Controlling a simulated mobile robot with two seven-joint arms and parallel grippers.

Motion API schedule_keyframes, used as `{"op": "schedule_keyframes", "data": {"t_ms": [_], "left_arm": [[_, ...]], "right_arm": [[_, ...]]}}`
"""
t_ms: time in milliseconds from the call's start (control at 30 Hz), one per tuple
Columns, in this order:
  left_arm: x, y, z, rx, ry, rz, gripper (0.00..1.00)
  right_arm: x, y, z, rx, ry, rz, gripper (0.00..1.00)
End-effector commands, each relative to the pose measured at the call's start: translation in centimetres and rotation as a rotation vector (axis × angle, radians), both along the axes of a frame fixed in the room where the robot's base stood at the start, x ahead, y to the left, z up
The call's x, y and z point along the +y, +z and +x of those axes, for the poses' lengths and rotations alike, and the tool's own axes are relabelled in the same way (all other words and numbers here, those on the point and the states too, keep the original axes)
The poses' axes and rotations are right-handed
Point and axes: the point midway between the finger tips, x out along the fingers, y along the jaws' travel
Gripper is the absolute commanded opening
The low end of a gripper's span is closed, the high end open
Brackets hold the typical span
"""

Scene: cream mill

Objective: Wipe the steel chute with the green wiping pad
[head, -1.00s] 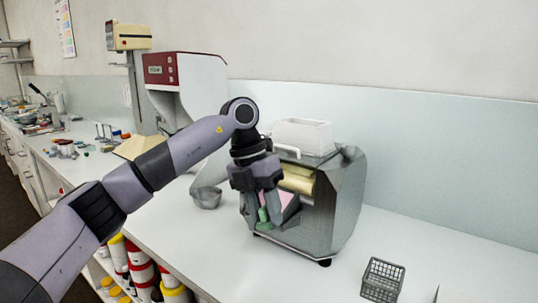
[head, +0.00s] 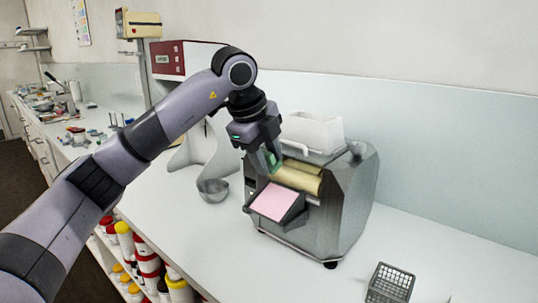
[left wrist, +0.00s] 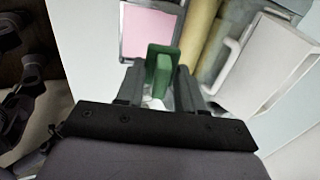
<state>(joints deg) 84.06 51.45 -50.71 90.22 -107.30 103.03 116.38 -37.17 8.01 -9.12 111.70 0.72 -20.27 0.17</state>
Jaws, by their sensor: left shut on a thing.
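The steel chute (head: 295,212) slopes out from the front of the mill, below its rollers. A flat pink layer (head: 272,201) covers most of its face, and it also shows in the left wrist view (left wrist: 147,31). My left gripper (head: 270,160) is shut on the green wiping pad (head: 274,163), above the chute and close in front of the rollers. Contact with the mill cannot be told.
The grey mill (head: 345,205) has yellowish rollers (head: 298,177) and a white hopper (head: 313,131) on top. A metal bowl (head: 213,190) stands left of it. A small grey basket (head: 390,283) is at the front right. The counter between mill and basket is clear.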

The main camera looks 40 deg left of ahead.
Motion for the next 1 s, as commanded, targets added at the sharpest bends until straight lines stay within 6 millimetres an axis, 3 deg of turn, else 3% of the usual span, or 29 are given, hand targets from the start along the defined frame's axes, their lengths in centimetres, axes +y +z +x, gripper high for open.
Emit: {"op": "schedule_keyframes", "data": {"t_ms": [267,800,1000], "left_arm": [[-0.1,-1.8,0.7,0.002,0.001,0.001,0.13],[-0.3,-7.6,3.3,0.002,0.000,-0.001,0.13],[-0.1,-8.8,1.1,-0.001,-0.002,0.001,0.13]], "right_arm": [[0.0,-1.1,0.0,0.000,0.000,0.000,0.00],[0.0,-4.2,0.0,0.001,0.000,0.000,0.00],[0.0,-6.5,0.0,0.001,0.000,0.000,0.00]]}}
